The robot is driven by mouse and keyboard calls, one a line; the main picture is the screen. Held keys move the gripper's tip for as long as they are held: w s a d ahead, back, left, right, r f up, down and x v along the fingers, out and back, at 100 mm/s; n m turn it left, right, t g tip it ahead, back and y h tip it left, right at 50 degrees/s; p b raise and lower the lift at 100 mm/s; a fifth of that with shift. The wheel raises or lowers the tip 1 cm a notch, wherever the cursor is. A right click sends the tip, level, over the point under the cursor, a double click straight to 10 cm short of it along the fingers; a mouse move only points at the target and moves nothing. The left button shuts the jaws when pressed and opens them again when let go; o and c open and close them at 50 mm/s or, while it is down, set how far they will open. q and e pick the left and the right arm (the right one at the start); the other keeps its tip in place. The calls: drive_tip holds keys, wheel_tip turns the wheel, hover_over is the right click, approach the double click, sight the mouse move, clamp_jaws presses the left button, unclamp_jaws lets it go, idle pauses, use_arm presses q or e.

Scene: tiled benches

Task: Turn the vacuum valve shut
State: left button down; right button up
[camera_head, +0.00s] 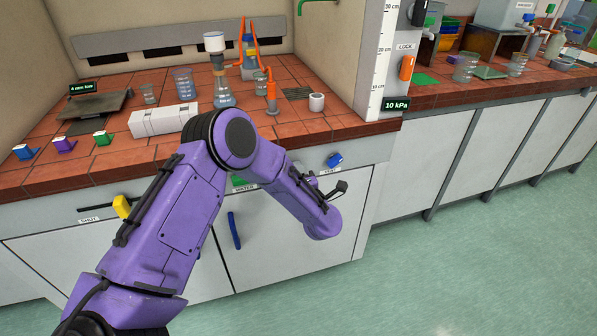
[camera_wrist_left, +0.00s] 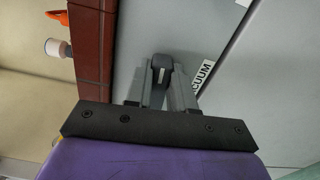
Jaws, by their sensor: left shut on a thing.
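The vacuum valve's dark grey handle (camera_wrist_left: 160,72) shows in the left wrist view on the pale panel below the bench edge. Beside it is a label (camera_wrist_left: 203,76), partly covered, with "CUUM" legible. My left gripper (camera_wrist_left: 161,85) is shut on this handle, one grey finger on each side. In the head view my purple left arm reaches across the bench front to the panel. It hides the vacuum valve and its label there, and the fingers cannot be made out clearly. My right gripper is in neither view.
A blue vent valve (camera_head: 335,159) and a green water valve (camera_head: 240,180) sit on the same panel near my arm. A yellow handle (camera_head: 122,207) is farther left. Glassware, including a flask (camera_head: 224,95), stands on the red tiled bench (camera_head: 120,160). The floor at right is clear.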

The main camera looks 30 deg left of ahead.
use_arm(q)
drive_tip(key=shift+w+r+m, duration=0.1)
drive_tip(key=shift+m, duration=0.4)
drive_tip(key=c, duration=1)
unclamp_jaws()
drive_tip(key=shift+o, duration=0.2)
drive_tip(key=shift+f, duration=0.2)
drive_tip(key=b+v, duration=0.1)
drive_tip(key=v, duration=0.9)
drive_tip(key=shift+d, duration=0.1)
